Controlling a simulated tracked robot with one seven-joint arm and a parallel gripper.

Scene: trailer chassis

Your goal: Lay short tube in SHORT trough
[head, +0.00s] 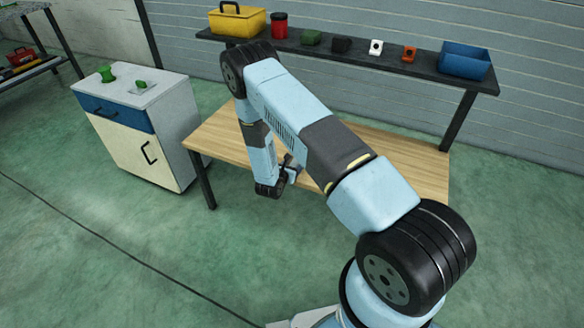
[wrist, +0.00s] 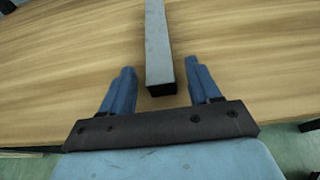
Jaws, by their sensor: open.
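In the wrist view a straight grey square-section tube (wrist: 158,42) with a dark near end lies over the wooden table top. It runs up out of the picture, so its full length is hidden. I cannot tell for sure that it is the short tube. My gripper (wrist: 157,68) is open, one blue finger on each side of the tube's near end, with a visible gap on both sides. I cannot tell how high the fingers are above it. In the head view my gripper (head: 291,172) is small, at the table's front edge. I cannot make out a SHORT trough; my arm hides much of the table.
The wooden table (head: 222,137) stands before a dark shelf (head: 345,57) holding a yellow toolbox (head: 238,21), a red can (head: 279,26), small blocks and a blue bin (head: 464,60). A white cabinet (head: 140,130) with green parts stands left. Floor in front is mostly clear.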

